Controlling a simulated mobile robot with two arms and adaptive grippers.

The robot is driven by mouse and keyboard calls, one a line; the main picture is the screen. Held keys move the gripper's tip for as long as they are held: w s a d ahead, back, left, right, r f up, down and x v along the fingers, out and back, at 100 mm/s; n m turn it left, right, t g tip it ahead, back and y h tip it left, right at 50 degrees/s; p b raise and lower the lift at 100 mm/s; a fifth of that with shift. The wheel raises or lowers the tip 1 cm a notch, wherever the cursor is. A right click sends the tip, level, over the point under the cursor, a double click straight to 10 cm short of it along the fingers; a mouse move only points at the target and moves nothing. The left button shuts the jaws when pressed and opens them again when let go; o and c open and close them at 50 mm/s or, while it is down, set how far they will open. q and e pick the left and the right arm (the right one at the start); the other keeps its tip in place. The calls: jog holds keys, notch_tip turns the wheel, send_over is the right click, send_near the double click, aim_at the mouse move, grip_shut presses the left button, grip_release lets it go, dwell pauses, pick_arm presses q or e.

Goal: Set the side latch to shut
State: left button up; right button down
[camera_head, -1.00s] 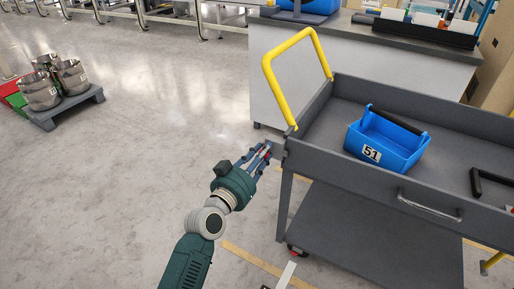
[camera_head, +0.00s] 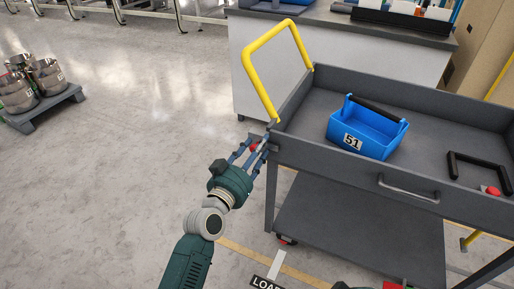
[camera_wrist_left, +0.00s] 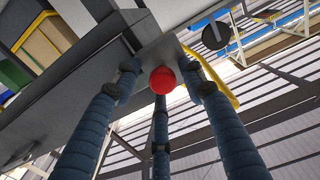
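The side latch shows as a red ball knob (camera_wrist_left: 162,80) at the corner of the grey cart (camera_head: 330,160). In the head view this knob (camera_head: 254,147) sits at the cart's left end, partly hidden by my fingers. My left gripper (camera_head: 256,146) reaches up to that corner. In the left wrist view its three blue fingers (camera_wrist_left: 160,85) are spread around the knob, with gaps on the left and right sides. Whether the lower finger touches it I cannot tell. The latch's plate and set position are not clear. My right gripper is not in view.
A blue tool carrier (camera_head: 362,130) marked 51 stands on the cart's top tray. A yellow handle (camera_head: 262,75) rises at the cart's left end. A second red knob (camera_head: 493,190) is at the right. Metal pots (camera_head: 45,75) stand far left; the floor between is clear.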

pick_arm(q)
jog(key=shift+s+a+f, duration=0.1)
jog(key=shift+s, duration=0.05)
jog(key=v, duration=1.1)
jog(key=shift+s, duration=0.3)
jog(key=shift+a, duration=0.1)
